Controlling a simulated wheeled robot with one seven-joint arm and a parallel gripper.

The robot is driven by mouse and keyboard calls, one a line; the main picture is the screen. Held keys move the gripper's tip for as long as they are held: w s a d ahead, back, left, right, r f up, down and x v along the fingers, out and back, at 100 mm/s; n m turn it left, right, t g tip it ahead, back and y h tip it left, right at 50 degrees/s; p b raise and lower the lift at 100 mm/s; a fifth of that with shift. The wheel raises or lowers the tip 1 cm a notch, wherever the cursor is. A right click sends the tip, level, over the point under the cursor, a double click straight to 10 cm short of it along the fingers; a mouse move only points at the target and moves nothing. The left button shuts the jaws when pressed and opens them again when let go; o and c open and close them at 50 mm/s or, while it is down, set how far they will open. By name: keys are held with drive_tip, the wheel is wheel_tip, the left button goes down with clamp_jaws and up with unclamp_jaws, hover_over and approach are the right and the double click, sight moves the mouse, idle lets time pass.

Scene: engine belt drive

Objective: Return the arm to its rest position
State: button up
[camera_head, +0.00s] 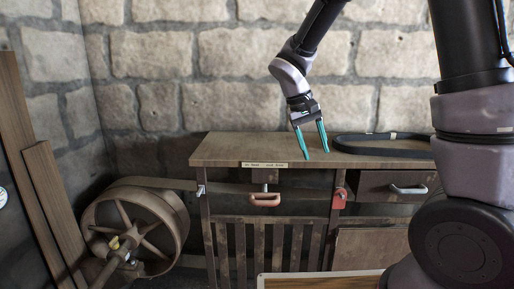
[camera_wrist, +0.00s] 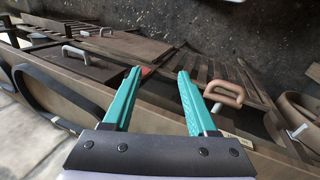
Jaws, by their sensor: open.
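My gripper (camera_head: 314,139) is open with two teal fingers pointing down. It is in front of the wooden workbench (camera_head: 225,150), with the fingertips near the height of its top. In the wrist view my gripper (camera_wrist: 157,82) shows both fingers apart with nothing between them. My arm reaches in from the upper right of the head view.
A black belt (camera_head: 385,151) lies on the bench top. A red-orange handle (camera_head: 265,200) and a red part (camera_head: 339,198) are on the bench front, beside a drawer handle (camera_head: 408,189). A large spoked wheel (camera_head: 135,228) stands left with a belt around it. Wooden planks (camera_head: 40,170) lean at far left.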

drive_tip(key=s+d+r+m+t+y, duration=0.2)
drive_tip(key=s+d+r+t+y, duration=0.1)
drive_tip(key=s+r, duration=0.3)
drive_tip(key=s+d+r+m+t+y, duration=0.2)
drive_tip(key=s+d+r+t+y, duration=0.1)
drive_tip(key=s+r, duration=0.4)
wheel_tip(320, 180, up, 4)
drive_tip(key=d+t, duration=0.1)
drive_tip(key=d, duration=0.1)
drive_tip(key=shift+s+d+f+m, duration=0.25)
drive_tip(key=shift+d+m, duration=0.15)
